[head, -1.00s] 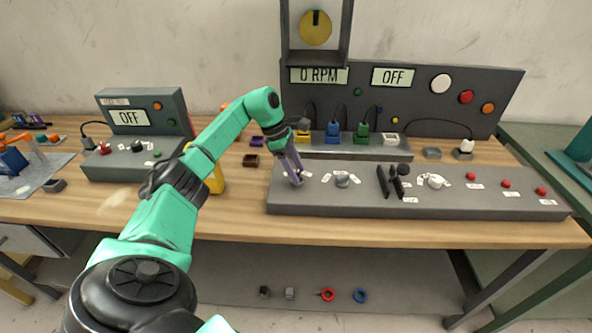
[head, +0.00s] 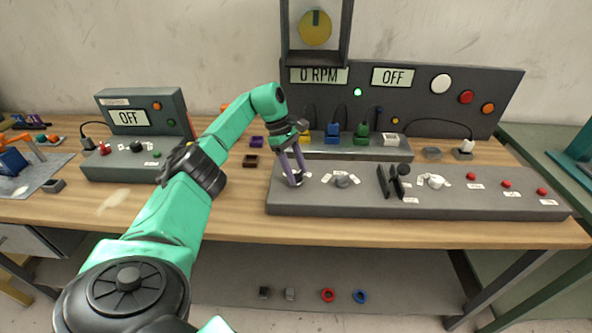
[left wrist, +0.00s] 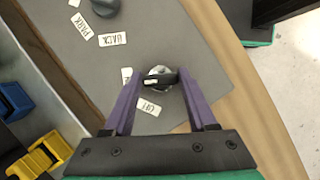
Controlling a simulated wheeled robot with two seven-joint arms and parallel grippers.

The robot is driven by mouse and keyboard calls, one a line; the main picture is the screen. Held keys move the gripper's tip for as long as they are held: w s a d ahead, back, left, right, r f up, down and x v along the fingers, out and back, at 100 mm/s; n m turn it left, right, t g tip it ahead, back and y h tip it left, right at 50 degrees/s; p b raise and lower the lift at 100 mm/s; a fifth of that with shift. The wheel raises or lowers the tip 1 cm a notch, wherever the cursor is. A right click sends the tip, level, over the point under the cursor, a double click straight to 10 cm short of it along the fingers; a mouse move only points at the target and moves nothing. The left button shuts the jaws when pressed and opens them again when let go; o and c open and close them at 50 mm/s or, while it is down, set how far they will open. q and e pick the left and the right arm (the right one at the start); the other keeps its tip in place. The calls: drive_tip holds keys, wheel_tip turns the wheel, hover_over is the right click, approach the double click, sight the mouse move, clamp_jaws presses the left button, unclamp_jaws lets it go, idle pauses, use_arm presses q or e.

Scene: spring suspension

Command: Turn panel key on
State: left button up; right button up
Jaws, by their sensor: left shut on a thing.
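The panel key is a small dark bar on a round silver base (left wrist: 160,78) at the left end of the grey console (head: 330,203). My left gripper (head: 294,182) points down at it, its two purple fingers on either side. In the left wrist view the fingers (left wrist: 165,88) are shut on the key's dark bar. A label reading OFF (left wrist: 150,107) lies beside the base. A green lamp (head: 357,92) on the upright panel is lit. The displays read 0 RPM (head: 319,75) and OFF (head: 392,77). My right gripper is not in view.
Right of the key on the console stand a grey knob (head: 342,181), black levers (head: 398,180), a white knob (head: 435,181) and red buttons (head: 506,184). A second box reading OFF (head: 128,118) is at left.

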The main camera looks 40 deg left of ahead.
use_arm(q)
drive_tip(key=shift+r, duration=0.15)
drive_tip(key=o, duration=1.4)
drive_tip(key=shift+c, duration=0.2)
drive_tip(key=shift+a+r, duration=0.15)
drive_tip(key=shift+r, duration=0.15)
drive_tip(key=p+v, duration=0.9)
drive_tip(key=v, duration=0.4)
drive_tip(key=shift+r, duration=0.35)
